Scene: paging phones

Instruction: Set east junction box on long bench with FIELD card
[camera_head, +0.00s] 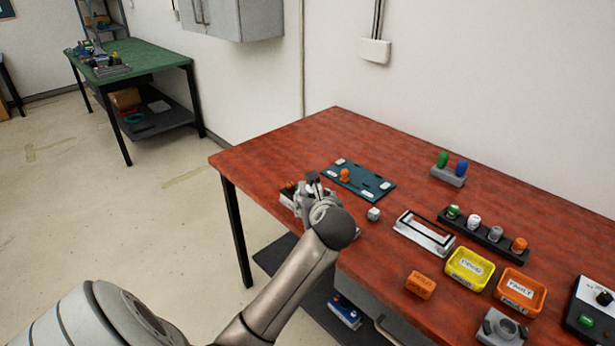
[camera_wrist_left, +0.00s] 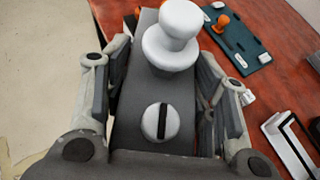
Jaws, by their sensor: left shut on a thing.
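My left gripper (camera_head: 312,186) is over the near left part of the red bench (camera_head: 270,150). In the left wrist view its fingers (camera_wrist_left: 165,110) are shut on a grey box (camera_wrist_left: 150,95) with a white knob (camera_wrist_left: 172,35) and a slotted round dial. The gripper hides most of this box in the head view; I cannot tell whether it touches the bench. I cannot tell whether it is the east junction box. A small orange labelled piece (camera_head: 420,284) lies near the front edge; its text is unreadable, and no FIELD card is identifiable. My right gripper is not in view.
A dark green plate (camera_head: 375,186) with an orange knob lies behind the gripper. A white handled frame (camera_head: 423,238), a dark strip of knobs (camera_head: 487,238), a yellow bin (camera_head: 470,268) and an orange bin (camera_head: 521,291) stand to the right. A green-topped bench (camera_head: 150,55) is far left.

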